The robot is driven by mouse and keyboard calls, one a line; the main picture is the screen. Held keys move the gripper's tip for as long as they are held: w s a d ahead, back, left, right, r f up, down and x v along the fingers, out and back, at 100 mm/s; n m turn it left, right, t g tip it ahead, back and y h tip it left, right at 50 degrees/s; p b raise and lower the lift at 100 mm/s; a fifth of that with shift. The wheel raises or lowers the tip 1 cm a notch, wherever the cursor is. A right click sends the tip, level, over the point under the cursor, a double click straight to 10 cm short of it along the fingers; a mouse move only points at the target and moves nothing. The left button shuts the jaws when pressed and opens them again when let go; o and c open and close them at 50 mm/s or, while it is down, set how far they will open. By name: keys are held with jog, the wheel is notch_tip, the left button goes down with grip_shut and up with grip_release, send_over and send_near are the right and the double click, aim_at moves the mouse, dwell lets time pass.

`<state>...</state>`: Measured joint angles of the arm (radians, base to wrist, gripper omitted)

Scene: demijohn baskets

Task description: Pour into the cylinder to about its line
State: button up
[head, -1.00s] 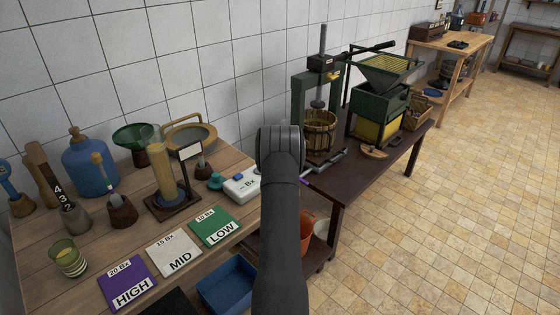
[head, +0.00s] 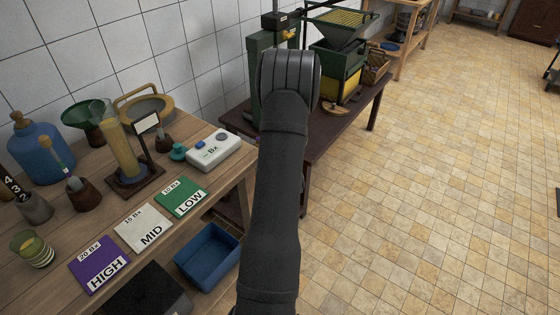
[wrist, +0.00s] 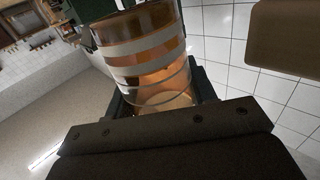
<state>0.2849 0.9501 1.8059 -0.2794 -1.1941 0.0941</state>
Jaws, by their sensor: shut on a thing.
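The cylinder (head: 124,155) stands upright on a dark wooden stand on the bench at the left. It holds yellowish liquid over most of its height, with clear glass above; I cannot make out its line. My gripper (wrist: 158,100) shows in the wrist view, shut on a striped glass (wrist: 145,50). The glass is clear with pale bands and an amber tint, and looks tilted in that view; how much liquid it holds is unclear. In the head view my dark arm hides the gripper and the held glass.
A similar striped cup (head: 33,250) stands at the bench's left. Cards HIGH (head: 99,264), MID (head: 145,228) and LOW (head: 181,196), a white Bx meter (head: 214,150), a green funnel (head: 82,118) and a blue jug (head: 40,152) surround the cylinder. A blue bin (head: 208,255) sits below the bench edge.

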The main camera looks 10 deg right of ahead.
jog(key=w+a+r+n+g+y, duration=0.1)
jog(key=w+a+r+n+y, duration=0.3)
jog(key=a+r, duration=0.55)
jog(key=w+a+r+n+g+y, duration=0.25)
jog(key=a+r+y, duration=0.45)
jog(key=a, duration=0.4)
jog(key=s+a+r+n+g+y, duration=0.3)
jog(key=a+r, duration=0.5)
jog(key=a, duration=0.5)
jog(key=s+a+r+n+g+y, duration=0.2)
jog(key=s+a+r+n+g, duration=0.2)
jog(key=a+r, duration=0.5)
jog(key=shift+s+a+n+y, duration=0.4)
jog(key=shift+s+a+n, duration=1.15)
jog(key=shift+a, duration=1.2)
jog(key=shift+s+r, duration=0.1)
jog(key=shift+s, duration=0.2)
jog(key=shift+w+d+n, duration=0.1)
jog(key=shift+w+n, duration=0.05)
jog(key=shift+n, duration=1.05)
